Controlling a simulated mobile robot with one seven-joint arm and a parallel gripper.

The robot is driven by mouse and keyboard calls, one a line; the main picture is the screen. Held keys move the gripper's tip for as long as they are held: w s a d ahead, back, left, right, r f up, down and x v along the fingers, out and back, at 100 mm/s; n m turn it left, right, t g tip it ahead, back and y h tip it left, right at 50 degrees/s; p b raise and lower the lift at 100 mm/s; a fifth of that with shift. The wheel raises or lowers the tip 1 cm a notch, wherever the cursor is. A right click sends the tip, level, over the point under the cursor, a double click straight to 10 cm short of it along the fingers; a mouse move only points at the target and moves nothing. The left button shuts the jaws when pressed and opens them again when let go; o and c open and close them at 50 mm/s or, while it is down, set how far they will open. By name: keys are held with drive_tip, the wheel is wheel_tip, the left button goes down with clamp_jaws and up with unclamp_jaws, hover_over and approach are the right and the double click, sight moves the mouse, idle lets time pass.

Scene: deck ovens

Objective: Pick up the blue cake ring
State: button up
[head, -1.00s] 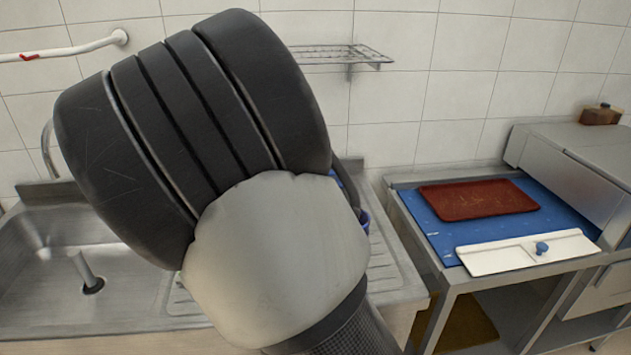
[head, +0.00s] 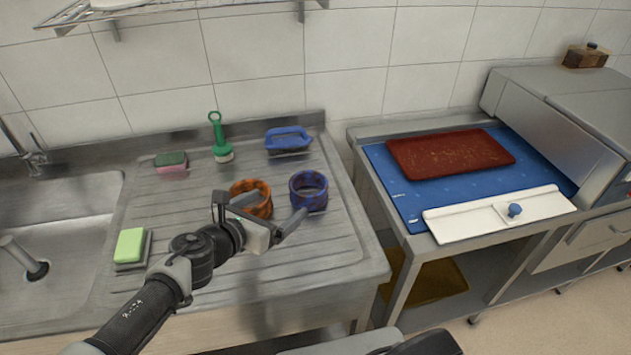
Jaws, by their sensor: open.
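The blue cake ring (head: 309,177) stands on the ribbed steel drainboard, near its right side. It is a short open cylinder, dark blue with mottled reddish-purple marks. An orange ring (head: 262,197) with dark mottling stands to its left, partly hidden behind my gripper. My gripper (head: 256,211) is open and empty, in front of the orange ring and left of the blue one. One finger reaches right, toward the front of the blue ring, and appears apart from it. The exact gap is hard to judge.
A blue-handled brush (head: 288,139), a green brush (head: 219,140), a pink-and-green sponge (head: 171,162) and a green block (head: 131,245) lie on the drainboard (head: 330,240). The sink is left. At right, a table holds a red tray (head: 450,152) and a white board (head: 470,221).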

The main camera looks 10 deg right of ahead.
sight(298, 194)
drive_tip(key=x, duration=1.2)
drive_tip(key=shift+x, duration=2.6)
drive_tip(key=shift+s+d, duration=0.1)
drive_tip(key=c, duration=0.9)
